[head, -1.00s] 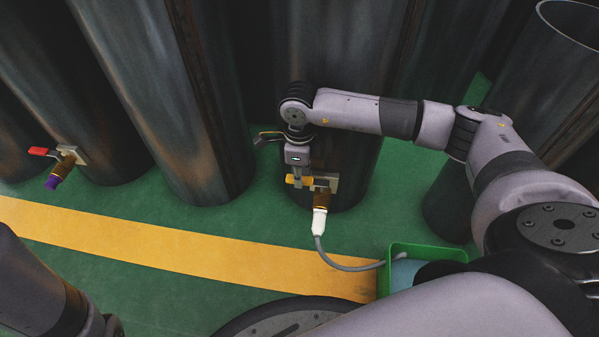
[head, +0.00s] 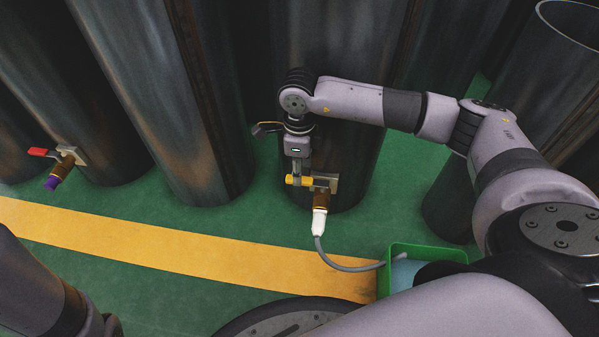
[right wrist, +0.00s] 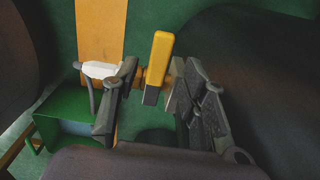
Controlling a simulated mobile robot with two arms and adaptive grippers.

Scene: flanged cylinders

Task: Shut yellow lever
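The yellow lever (head: 305,180) sits on a brass valve (head: 323,198) low on the middle dark cylinder. In the head view it points left from the valve, roughly level. In the right wrist view the lever (right wrist: 159,60) stands between the fingers of my right gripper (right wrist: 156,82), which are open with gaps on both sides. In the head view my right gripper (head: 297,174) reaches down over the lever's left part. My left arm shows at the lower left; its gripper is out of view.
A white nozzle (head: 319,220) hangs under the valve, with a grey hose (head: 345,267) running into a green bin (head: 430,252). Another valve with a red lever (head: 40,152) is on a cylinder at the left. Large cylinders stand close behind.

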